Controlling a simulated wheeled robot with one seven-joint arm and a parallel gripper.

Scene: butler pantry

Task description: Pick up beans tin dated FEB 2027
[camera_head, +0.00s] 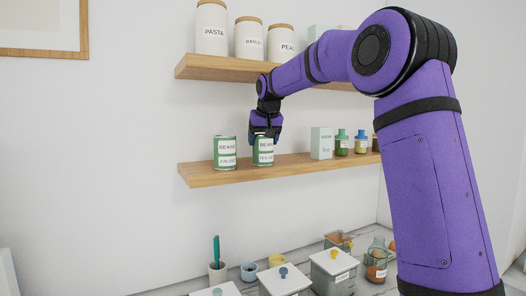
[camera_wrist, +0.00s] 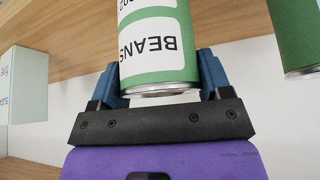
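Two green beans tins with white labels stand on the lower shelf. The left beans tin (camera_head: 225,153) stands clear of my gripper; its date is too small to read surely. The right beans tin (camera_head: 263,157) is under my gripper (camera_head: 265,138), which points down from above. In the wrist view this tin (camera_wrist: 158,60) lies between the two blue fingers of my gripper (camera_wrist: 158,75), with BEANS upside down and the date cut off. The fingers are very close to its sides; whether they press on it cannot be told. The tin appears to rest on the shelf.
The lower shelf (camera_head: 205,177) also holds a pale box (camera_head: 321,143) and small bottles (camera_head: 341,142) to the right. The upper shelf (camera_head: 210,67) with white canisters (camera_head: 249,38) is above. Another green tin (camera_wrist: 295,35) shows at the wrist view's right edge.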

